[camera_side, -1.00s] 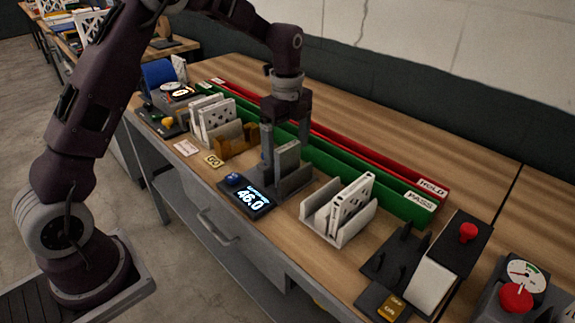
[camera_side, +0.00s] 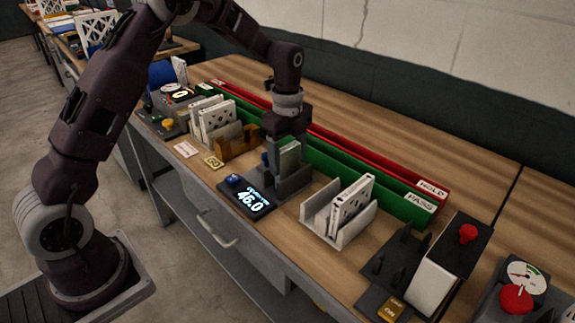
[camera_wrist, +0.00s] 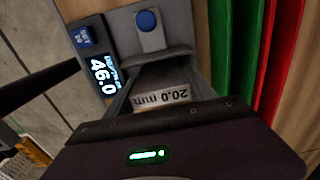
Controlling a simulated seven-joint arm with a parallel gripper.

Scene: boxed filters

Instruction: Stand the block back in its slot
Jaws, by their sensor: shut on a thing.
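The block (camera_wrist: 165,97), grey with "20.0 mm" printed upside down on its pale edge, is between my gripper's fingers in the wrist view. In the side view the block (camera_side: 290,158) stands upright at the grey gauge fixture (camera_side: 294,184), its top partly covered by my gripper (camera_side: 287,150). My gripper has come down over it and is shut on it. Whether the block's bottom touches the fixture is hidden. I cannot tell which place is the block's slot.
The display (camera_side: 250,197) in front reads 46.0. Green (camera_side: 385,188) and red (camera_side: 400,172) channels run behind. A black pronged rack (camera_side: 395,255) stands farther right.

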